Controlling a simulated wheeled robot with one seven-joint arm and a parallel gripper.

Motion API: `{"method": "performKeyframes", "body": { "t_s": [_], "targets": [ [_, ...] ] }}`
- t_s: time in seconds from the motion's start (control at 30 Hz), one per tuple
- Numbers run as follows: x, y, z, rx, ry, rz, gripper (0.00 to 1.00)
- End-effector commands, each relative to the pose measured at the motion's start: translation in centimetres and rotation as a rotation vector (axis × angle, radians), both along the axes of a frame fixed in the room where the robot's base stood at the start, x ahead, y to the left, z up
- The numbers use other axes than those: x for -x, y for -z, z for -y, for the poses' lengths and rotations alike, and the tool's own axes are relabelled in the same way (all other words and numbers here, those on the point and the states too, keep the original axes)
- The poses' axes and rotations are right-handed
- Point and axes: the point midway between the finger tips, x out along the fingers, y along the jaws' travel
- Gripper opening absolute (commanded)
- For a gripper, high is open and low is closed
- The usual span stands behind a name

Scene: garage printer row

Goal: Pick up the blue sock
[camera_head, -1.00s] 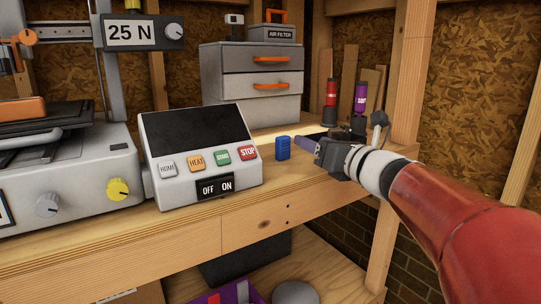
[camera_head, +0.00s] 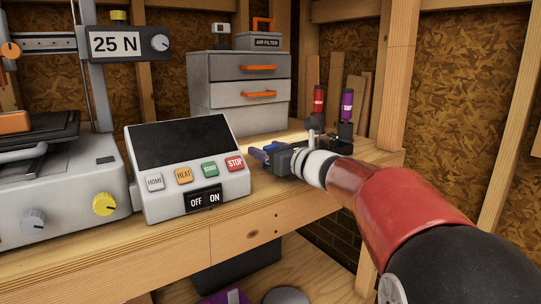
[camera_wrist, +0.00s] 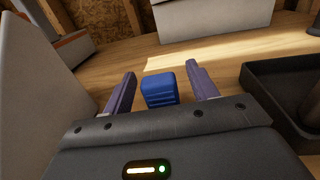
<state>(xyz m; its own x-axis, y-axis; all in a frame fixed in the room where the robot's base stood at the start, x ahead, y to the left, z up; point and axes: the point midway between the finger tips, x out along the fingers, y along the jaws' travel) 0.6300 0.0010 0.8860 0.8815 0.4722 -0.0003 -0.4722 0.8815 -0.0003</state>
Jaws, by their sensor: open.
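The blue sock (camera_wrist: 159,90) is a small ribbed blue block standing on the wooden bench. In the wrist view it sits between the two purple fingers of my gripper (camera_wrist: 160,76), with a visible gap on each side. The fingers are open and nothing is held. In the head view my gripper (camera_head: 262,151) is low over the bench, right of the control panel, and hides most of the sock (camera_head: 273,145).
The control panel (camera_head: 188,150) stands close on the left of my gripper. A black tray (camera_wrist: 290,75) lies close on the right. Grey drawers (camera_head: 240,85) stand behind. Red (camera_head: 318,100) and purple (camera_head: 347,105) bottles stand behind the arm.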

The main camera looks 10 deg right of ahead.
Motion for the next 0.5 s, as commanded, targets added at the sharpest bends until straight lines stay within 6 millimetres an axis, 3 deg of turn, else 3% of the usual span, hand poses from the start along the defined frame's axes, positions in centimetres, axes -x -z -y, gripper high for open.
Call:
{"method": "performKeyframes", "body": {
  "t_s": [0.1, 0.33, 0.5],
  "targets": [
    [-0.95, -0.06, -0.53, 0.0, -0.001, 0.0, 0.58],
    [-1.09, -0.02, -0.61, 0.0, 0.001, 0.0, 0.58],
    [-1.08, -0.02, -0.59, 0.0, 0.001, 0.0, 0.39]
  ]
}}
